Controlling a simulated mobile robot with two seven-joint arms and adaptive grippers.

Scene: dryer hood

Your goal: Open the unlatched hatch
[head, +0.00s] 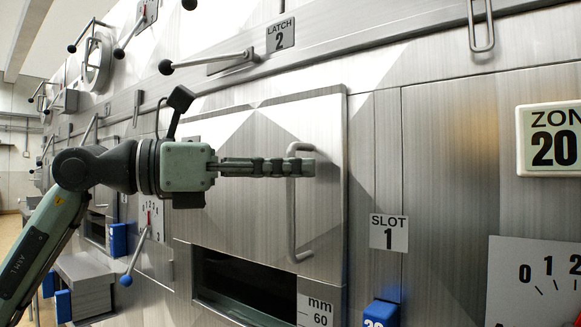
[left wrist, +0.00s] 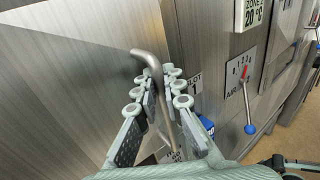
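The hatch (head: 240,130) is a brushed-metal panel with a vertical bar handle (head: 292,215) near its right edge. It looks shut or nearly so; I cannot tell whether it is slightly ajar. My left gripper (head: 308,167) reaches in from the left at the upper part of the handle. In the left wrist view, the fingers of my left gripper (left wrist: 158,92) stand apart on both sides of the handle (left wrist: 150,62), with the bar between them. Contact with the bar is not clear.
A LATCH 2 plate (head: 280,35) and a black-knobbed lever (head: 215,64) sit above the hatch. A dark opening (head: 245,283) lies below it. The SLOT 1 plate (head: 388,232) and a blue block (head: 381,313) are to the right. A blue-knobbed lever (head: 134,258) sticks out at lower left.

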